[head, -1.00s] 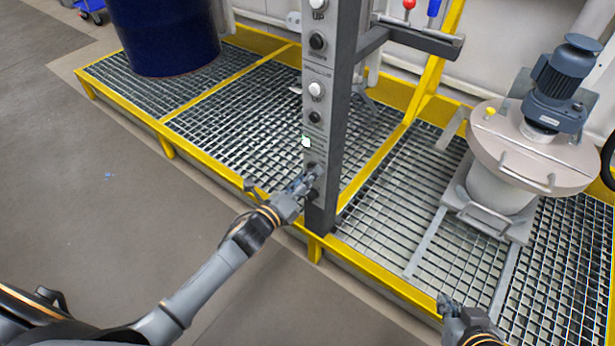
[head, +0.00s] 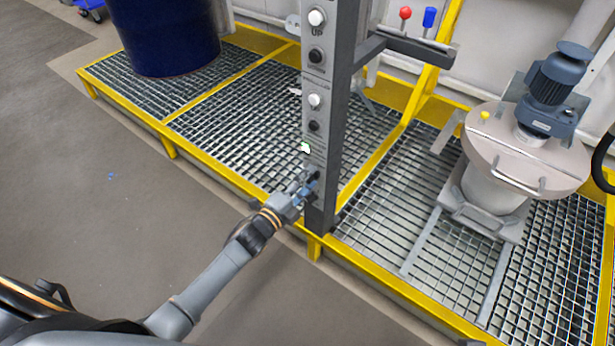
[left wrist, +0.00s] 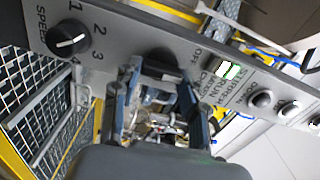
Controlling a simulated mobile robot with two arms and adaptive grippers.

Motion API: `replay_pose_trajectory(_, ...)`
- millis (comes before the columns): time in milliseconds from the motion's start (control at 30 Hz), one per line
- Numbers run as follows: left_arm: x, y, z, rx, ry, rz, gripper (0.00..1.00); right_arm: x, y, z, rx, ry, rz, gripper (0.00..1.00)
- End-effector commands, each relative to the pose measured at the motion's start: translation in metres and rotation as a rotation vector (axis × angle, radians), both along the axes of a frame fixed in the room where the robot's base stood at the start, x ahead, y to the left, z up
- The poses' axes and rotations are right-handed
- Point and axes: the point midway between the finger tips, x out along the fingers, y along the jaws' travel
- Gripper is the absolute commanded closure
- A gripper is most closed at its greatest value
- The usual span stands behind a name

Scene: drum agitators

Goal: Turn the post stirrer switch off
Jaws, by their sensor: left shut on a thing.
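The grey control post (head: 328,120) stands upright on the platform's front edge. My left gripper (head: 309,181) is at the lower part of its panel and hides the switch there in the head view. In the left wrist view, the black stirrer switch (left wrist: 158,58) shows on the panel between the fingers of my left gripper (left wrist: 158,76), which is shut on it. OFF and RUN lettering lies to its right. A lit green indicator (left wrist: 229,70) is beyond the lettering. The exact turn of the switch is hidden. My right gripper is not in view.
A speed knob (left wrist: 68,37) sits left of the switch in the wrist view. A blue drum (head: 165,38) stands back left, and a motor-topped vessel (head: 528,150) stands right on the grating. The floor (head: 100,190) at left is clear.

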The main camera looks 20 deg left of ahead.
Motion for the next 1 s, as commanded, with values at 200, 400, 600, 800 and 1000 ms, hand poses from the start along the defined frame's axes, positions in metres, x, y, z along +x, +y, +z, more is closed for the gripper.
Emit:
replay_pose_trajectory(200, 0.000, 0.001, 0.003, -0.192, 0.071, 0.002, 0.88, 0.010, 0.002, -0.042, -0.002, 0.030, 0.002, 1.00)
replay_pose_trajectory(400, 0.000, 0.001, 0.003, -0.356, 0.130, 0.001, 0.88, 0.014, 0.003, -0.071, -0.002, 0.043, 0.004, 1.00)
replay_pose_trajectory(600, 0.000, 0.001, 0.003, -0.484, 0.178, 0.001, 0.88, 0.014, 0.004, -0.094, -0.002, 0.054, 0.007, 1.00)
replay_pose_trajectory(800, 0.000, 0.002, 0.003, -0.569, 0.209, 0.001, 0.88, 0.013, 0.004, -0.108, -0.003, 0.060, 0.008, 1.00)
replay_pose_trajectory(1000, 0.000, 0.002, 0.002, -0.611, 0.224, 0.002, 0.88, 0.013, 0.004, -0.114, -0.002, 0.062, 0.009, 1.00)
